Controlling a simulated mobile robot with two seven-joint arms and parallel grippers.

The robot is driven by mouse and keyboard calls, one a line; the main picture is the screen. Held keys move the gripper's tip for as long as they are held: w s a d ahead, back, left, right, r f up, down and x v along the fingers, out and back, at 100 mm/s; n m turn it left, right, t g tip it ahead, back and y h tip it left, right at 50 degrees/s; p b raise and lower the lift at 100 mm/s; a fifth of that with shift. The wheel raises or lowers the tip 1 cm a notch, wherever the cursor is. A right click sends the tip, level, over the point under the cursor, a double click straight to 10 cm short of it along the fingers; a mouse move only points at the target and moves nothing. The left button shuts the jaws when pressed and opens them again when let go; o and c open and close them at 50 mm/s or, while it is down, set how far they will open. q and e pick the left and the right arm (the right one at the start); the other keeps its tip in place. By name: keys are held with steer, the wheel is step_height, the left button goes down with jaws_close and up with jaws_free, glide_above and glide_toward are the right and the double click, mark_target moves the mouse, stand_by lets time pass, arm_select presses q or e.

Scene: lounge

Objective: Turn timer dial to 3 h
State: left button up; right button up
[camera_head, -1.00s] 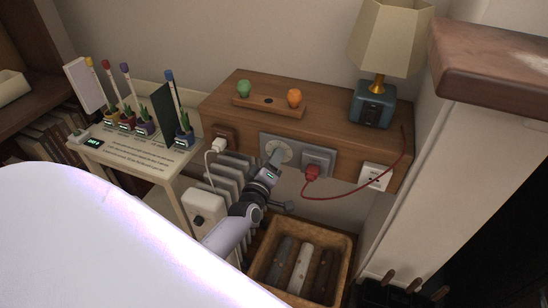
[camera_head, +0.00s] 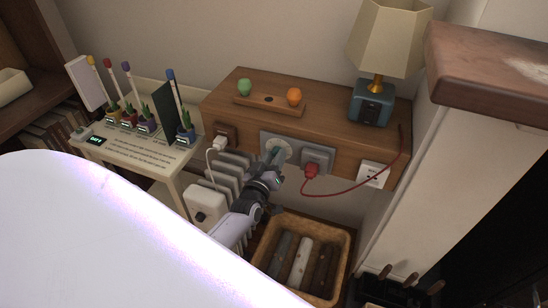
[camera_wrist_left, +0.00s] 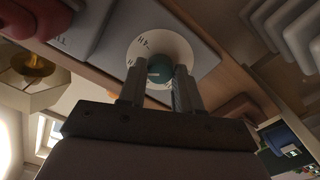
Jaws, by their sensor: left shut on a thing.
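The timer dial is a white disc (camera_head: 286,151) with a teal knob, set in a grey plate (camera_head: 268,140) on the front of the wooden wall box. In the left wrist view the white disc (camera_wrist_left: 168,42) shows dark hour marks that I cannot read fully, and the teal knob (camera_wrist_left: 159,70) carries a pale pointer line. My left gripper (camera_wrist_left: 157,84) has one finger on each side of the knob and is shut on it. In the head view the left gripper (camera_head: 270,168) reaches up to the dial and partly hides it. My right gripper is not in view.
A lamp (camera_head: 373,100) stands on the wooden box (camera_head: 335,121). A radiator (camera_head: 226,175) and a log basket (camera_head: 341,266) are below.

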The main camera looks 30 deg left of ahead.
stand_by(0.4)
arm_select(q)
steer(key=o, duration=1)
steer(key=shift+o, duration=0.2)
steer(key=shift+s, duration=0.1)
steer(key=p+v, duration=0.1)
steer(key=v, duration=0.6)
steer(key=shift+d, duration=0.1)
